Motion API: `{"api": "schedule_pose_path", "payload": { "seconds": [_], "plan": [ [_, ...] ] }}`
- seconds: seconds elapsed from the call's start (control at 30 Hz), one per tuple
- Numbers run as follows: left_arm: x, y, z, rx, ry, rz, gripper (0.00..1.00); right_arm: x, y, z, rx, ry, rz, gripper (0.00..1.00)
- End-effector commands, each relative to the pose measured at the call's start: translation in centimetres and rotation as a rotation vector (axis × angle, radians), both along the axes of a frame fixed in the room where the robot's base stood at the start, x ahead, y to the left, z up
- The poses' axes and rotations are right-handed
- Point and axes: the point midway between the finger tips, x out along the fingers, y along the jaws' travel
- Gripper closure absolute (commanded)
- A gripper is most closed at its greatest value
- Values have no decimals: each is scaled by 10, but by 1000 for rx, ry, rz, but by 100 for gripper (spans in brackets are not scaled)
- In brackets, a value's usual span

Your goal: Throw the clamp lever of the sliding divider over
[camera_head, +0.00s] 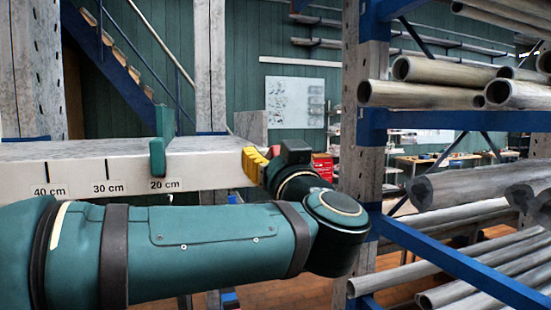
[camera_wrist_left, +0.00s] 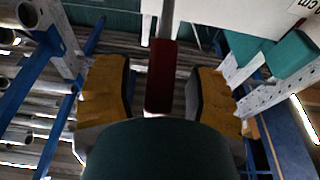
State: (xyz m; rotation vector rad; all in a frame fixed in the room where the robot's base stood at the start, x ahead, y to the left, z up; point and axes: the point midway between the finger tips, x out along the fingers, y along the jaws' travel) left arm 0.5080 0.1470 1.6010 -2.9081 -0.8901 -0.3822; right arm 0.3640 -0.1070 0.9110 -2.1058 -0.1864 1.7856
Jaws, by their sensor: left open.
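The sliding divider (camera_head: 157,155) is a green plate standing on the grey shelf, its front tab at the 20 cm mark. In the wrist view, green parts that look like the divider (camera_wrist_left: 292,55) show at the upper right. A clamp lever with a dark red grip (camera_wrist_left: 160,75) on a metal rod stands between my left gripper's fingers. My left gripper (camera_head: 255,165) is at the shelf's right end, its yellow fingers open on both sides of the grip (camera_wrist_left: 160,92), with gaps visible. My right gripper is out of view.
The pale shelf front (camera_head: 90,172) carries a centimetre scale, and a grey block (camera_head: 250,127) stands at its right end. A blue and grey rack (camera_head: 450,119) with several metal pipes fills the right side. My left arm crosses in front of the shelf.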

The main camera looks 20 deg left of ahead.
Motion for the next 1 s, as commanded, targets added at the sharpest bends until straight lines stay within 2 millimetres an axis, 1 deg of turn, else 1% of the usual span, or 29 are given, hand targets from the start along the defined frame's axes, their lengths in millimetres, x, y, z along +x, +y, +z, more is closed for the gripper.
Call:
{"api": "schedule_pose_path", "payload": {
  "seconds": [0.17, 0.2, 0.27, 0.3, 0.33, 0.57, 1.0],
  "plan": [
    [0, 0, 0, 0, 0, 0, 45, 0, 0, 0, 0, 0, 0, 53],
    [0, 0, 0, 0, 0, 0, 53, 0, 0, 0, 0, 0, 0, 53],
    [0, 0, 0, 0, 0, 0, 74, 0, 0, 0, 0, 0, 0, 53],
    [0, 0, 0, 0, 0, 0, 88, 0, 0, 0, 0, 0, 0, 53],
    [0, 0, 0, 0, 0, 0, 91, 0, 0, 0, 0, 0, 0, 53],
    [0, 0, 1, 0, 0, 0, 91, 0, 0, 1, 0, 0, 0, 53],
    [7, 5, 14, 1, -2, 1, 91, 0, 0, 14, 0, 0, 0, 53]
  ]
}}
